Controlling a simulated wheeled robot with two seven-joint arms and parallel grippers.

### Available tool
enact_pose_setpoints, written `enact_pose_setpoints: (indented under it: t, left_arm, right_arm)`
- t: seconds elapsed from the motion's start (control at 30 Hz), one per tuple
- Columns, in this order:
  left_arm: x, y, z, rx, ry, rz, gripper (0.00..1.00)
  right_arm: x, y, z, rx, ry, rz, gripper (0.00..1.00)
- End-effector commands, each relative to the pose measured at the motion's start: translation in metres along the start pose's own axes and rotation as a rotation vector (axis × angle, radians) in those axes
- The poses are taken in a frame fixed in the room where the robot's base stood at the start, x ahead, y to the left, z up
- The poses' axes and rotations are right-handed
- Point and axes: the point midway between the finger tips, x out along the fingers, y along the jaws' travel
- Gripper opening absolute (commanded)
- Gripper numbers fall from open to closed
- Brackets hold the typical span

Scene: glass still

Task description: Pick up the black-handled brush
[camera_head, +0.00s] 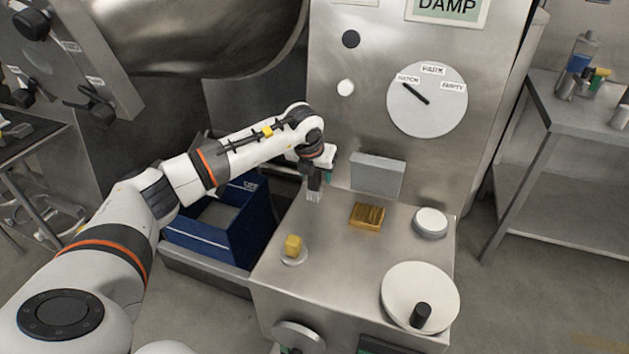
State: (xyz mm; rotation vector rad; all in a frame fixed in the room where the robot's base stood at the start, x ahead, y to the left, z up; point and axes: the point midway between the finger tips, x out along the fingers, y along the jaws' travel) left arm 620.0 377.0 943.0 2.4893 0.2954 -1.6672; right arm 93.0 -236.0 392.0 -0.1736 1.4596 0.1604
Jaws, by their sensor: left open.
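My left arm comes in from the lower left and bends down over the steel worktop (325,258). My left gripper (315,190) is open and points down above the back left of the top. A dark upright piece with a pale lower end shows there; I cannot tell whether it is a finger or the black-handled brush. No other black-handled brush can be made out. A golden-brown ridged block (367,216) lies to the right of the gripper, apart from it. My right gripper is not in view.
A yellow cube (293,245) sits on a small round dish (294,258). A round white disc with a black knob (421,315) is at front right; a smaller white disc (430,222) is behind it. A grey box (377,176) projects at the back. A blue bin (224,232) stands left.

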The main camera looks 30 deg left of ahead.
Motion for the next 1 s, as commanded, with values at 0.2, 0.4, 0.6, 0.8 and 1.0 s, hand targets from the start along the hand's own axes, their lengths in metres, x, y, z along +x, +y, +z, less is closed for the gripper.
enact_pose_setpoints:
  t: [0.2,0.4,0.6,0.8,1.0]
  left_arm:
    - [0.003,0.0,0.0,0.001,0.001,0.0,0.53]
    - [0.002,0.0,0.0,0.0,0.001,0.0,0.27]
    - [0.002,0.0,0.0,0.0,0.001,0.0,0.0]
    - [0.001,0.0,-0.001,0.0,0.002,0.0,0.0]
    - [-0.017,0.0,-0.009,0.0,0.007,0.001,0.0]
  right_arm:
    - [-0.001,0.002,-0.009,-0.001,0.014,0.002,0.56]
    - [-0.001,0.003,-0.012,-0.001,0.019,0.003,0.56]
    - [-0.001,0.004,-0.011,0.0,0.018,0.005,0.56]
    - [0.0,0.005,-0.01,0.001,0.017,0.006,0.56]
    - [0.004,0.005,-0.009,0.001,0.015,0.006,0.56]
